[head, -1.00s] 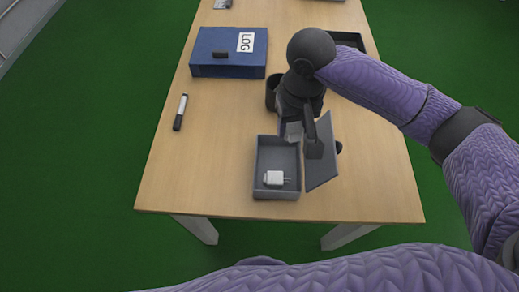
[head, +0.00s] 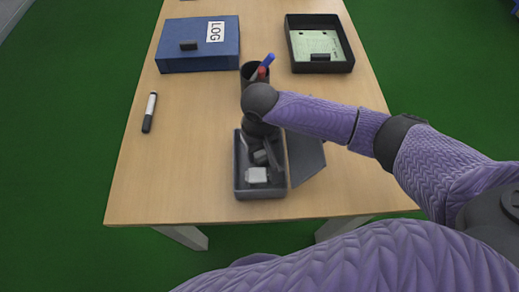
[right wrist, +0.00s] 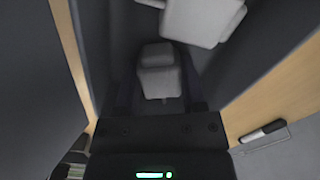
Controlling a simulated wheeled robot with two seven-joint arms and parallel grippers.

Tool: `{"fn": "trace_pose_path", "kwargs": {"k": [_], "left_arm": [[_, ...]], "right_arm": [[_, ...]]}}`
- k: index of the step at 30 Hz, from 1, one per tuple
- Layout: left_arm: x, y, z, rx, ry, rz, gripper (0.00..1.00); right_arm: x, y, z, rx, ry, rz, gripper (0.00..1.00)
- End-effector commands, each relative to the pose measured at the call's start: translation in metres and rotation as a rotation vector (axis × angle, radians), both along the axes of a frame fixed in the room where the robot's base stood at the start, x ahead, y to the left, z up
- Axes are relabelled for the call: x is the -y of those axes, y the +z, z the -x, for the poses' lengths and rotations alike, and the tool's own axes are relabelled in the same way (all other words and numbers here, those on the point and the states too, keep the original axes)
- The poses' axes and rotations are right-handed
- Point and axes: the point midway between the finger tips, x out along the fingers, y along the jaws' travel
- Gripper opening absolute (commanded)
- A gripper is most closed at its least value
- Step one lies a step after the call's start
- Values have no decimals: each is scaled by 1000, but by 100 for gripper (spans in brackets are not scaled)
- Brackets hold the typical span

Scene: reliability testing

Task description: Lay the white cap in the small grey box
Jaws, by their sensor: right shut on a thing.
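The small grey box (head: 262,194) stands near the table's front edge, with its lid (head: 308,162) open to the right. My right gripper (head: 266,157) points down inside the back part of the box. It is shut on a pale piece, seemingly the white cap (head: 260,157), which also shows between the fingers in the right wrist view (right wrist: 158,72). A white plug-like block (head: 256,176) lies in the front of the box, close to the cap; it fills the top of the right wrist view (right wrist: 205,18). Whether the cap touches the box floor is unclear. My left gripper is not in view.
A black cup (head: 252,76) with pens stands right behind the box. A blue LOG binder (head: 200,52) lies at the back left, a black tray (head: 320,62) at the back right. A marker (head: 149,112) lies on the left. The table's left front is clear.

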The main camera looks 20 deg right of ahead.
Motion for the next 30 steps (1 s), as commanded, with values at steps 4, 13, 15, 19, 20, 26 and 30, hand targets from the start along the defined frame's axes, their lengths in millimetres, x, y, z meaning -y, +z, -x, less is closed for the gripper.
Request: {"fn": "trace_pose_path", "kwargs": {"k": [4, 13, 15, 19, 20, 26, 30], "left_arm": [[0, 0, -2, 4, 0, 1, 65], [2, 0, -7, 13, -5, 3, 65], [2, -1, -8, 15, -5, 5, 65], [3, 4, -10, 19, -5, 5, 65], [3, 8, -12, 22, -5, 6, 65], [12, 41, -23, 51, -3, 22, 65], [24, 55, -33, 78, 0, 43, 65]], "right_arm": [[0, -3, 0, -1, -1, -1, 54], [0, -2, 0, 0, 0, 0, 87], [0, -2, 0, 0, -1, 0, 87], [0, 7, 0, 2, 0, 0, 87], [0, 14, 0, 3, 0, -1, 87], [0, 75, -1, 5, -1, -3, 87], [0, 107, 0, 3, -1, -2, 87]]}}
